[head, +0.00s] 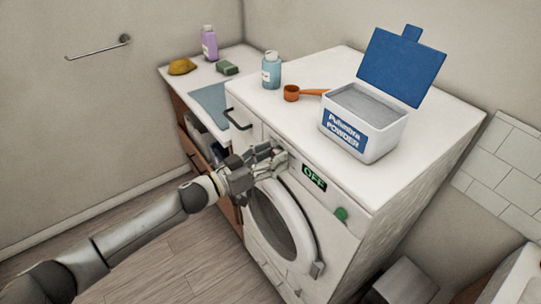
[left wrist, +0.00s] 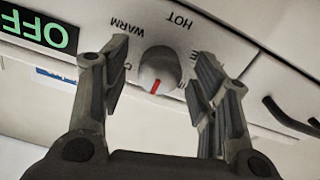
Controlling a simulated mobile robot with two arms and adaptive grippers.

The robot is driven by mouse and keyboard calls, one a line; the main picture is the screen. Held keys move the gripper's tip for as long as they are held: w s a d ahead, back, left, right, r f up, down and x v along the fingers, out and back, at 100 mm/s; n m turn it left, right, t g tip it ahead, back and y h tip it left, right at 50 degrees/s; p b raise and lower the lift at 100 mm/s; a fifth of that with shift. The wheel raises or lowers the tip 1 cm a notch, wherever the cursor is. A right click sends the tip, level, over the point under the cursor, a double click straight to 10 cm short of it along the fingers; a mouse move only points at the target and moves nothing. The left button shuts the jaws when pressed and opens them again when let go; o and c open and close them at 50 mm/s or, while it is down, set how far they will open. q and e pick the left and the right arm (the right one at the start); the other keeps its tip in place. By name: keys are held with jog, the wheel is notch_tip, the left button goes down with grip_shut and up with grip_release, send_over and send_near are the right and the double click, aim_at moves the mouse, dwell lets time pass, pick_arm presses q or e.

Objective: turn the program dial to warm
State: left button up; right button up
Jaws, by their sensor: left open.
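The program dial (left wrist: 159,72) is a round pale knob with a red mark, on the front panel of the white washing machine (head: 385,193). In the left wrist view the panel appears upside down. The red mark points toward the bottom of that picture, away from WARM at upper left and HOT at upper right. Other labels are partly hidden behind my fingers. My left gripper (head: 272,158) is open, with a finger on each side of the dial (left wrist: 161,66). I cannot tell whether the fingers touch it. In the head view the gripper mostly covers the dial. My right gripper is not in view.
The display (head: 314,178) reads OFF, with a green button (head: 341,213) further right. An open powder box (head: 362,128), an orange scoop (head: 292,93) and a blue bottle (head: 271,70) stand on top of the machine. A dark handle (head: 237,121) sticks out left of the gripper.

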pick_arm(q)
jog(key=shift+c, duration=0.5)
jog(key=c, duration=1)
jog(key=shift+o, duration=0.2)
jog(key=shift+m, duration=0.3)
jog(key=shift+m+b, duration=2.05)
jog(key=shift+m, duration=9.45)
